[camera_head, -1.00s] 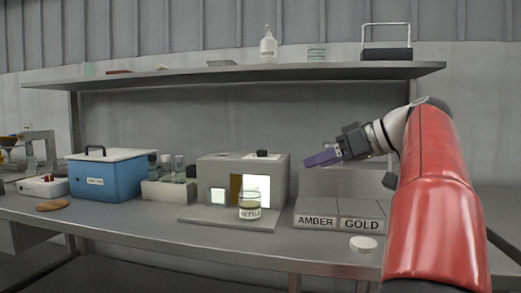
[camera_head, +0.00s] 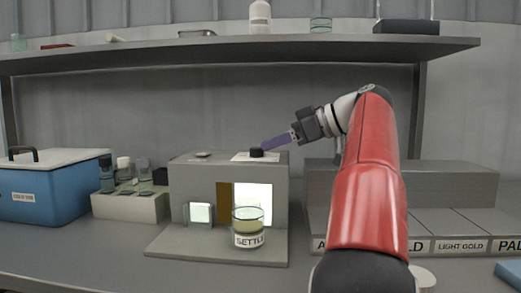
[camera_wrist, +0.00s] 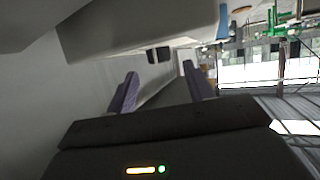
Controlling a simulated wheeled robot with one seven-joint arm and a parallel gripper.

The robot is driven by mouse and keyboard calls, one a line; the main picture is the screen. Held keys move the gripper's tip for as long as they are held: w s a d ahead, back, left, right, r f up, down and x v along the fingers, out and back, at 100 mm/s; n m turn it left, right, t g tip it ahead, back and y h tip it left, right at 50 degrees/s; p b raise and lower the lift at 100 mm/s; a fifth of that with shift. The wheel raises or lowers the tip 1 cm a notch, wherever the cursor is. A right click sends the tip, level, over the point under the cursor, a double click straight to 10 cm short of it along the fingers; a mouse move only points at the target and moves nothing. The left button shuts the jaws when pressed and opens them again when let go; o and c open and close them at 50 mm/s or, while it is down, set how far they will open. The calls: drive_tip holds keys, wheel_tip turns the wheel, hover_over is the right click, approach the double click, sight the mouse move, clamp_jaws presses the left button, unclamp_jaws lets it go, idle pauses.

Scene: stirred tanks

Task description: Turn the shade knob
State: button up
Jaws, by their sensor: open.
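The shade knob (camera_head: 257,152) is a small black knob on a white plate on top of the grey box (camera_head: 198,175). My gripper (camera_head: 265,147) reaches in from the right, its purple fingers tilted slightly down, with the tips close to the knob's right side. Whether they touch it cannot be told in the head view. In the wrist view my gripper (camera_wrist: 160,70) has its two purple fingers apart with nothing held between them. A small dark shape, probably the knob (camera_wrist: 153,55), shows beyond the fingertips.
A beaker labelled SETTLE (camera_head: 248,238) stands before the box's lit window. A blue cooler (camera_head: 45,190) and a vial rack (camera_head: 130,207) stand left. A labelled, stepped rack (camera_head: 460,225) stands right, partly behind my arm. The shelf (camera_head: 240,54) runs above.

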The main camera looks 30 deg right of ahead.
sight(263, 154)
drive_tip(key=shift+x, duration=2.2)
drive_tip(key=c, duration=1)
drive_tip(key=shift+o, duration=0.2)
drive_tip(key=shift+b, duration=0.35)
